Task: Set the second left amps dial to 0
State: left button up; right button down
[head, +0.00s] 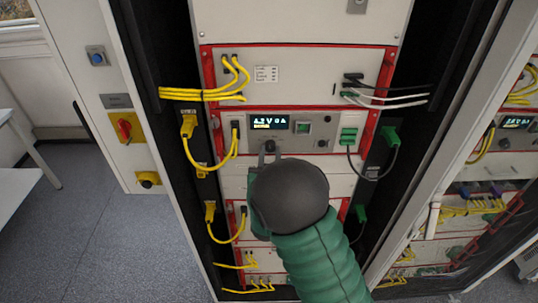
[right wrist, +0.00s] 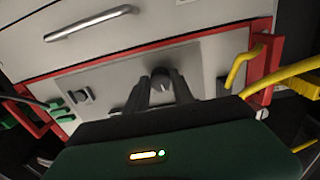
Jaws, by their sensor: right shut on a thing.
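A rack unit (head: 330,143) with a red frame and a lit display (head: 269,121) stands in the middle of the head view. A dark round dial (head: 269,146) sits just below its display. My right gripper (head: 269,157) reaches it from below, and my round dark wrist covers the panel under it. In the right wrist view the dial (right wrist: 162,78) shows between the two dark fingers (right wrist: 161,88), which are shut on it. The dial's pointer and scale are too small to read. My left gripper is not in view.
Yellow cables (head: 226,158) hang left of the unit, and green plugs with a dark cable (head: 390,135) sit at its right. More units are stacked above and below. An open rack door edge (head: 430,190) stands at the right. Floor (head: 100,230) is clear at the left.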

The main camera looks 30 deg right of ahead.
jog(key=n, duration=0.4)
jog(key=shift+s+f+n+b, duration=0.1)
jog(key=shift+f+n+b, duration=0.1)
jog(key=shift+n+b, duration=0.15)
jog(key=shift+n, duration=1.25)
jog(key=shift+n+t, duration=0.3)
jog(key=shift+n, duration=1.2)
jog(key=shift+f, duration=0.1)
jog(key=c, duration=1.1)
grip_release()
jog(key=shift+r, duration=0.2)
jog(key=shift+a, duration=0.1)
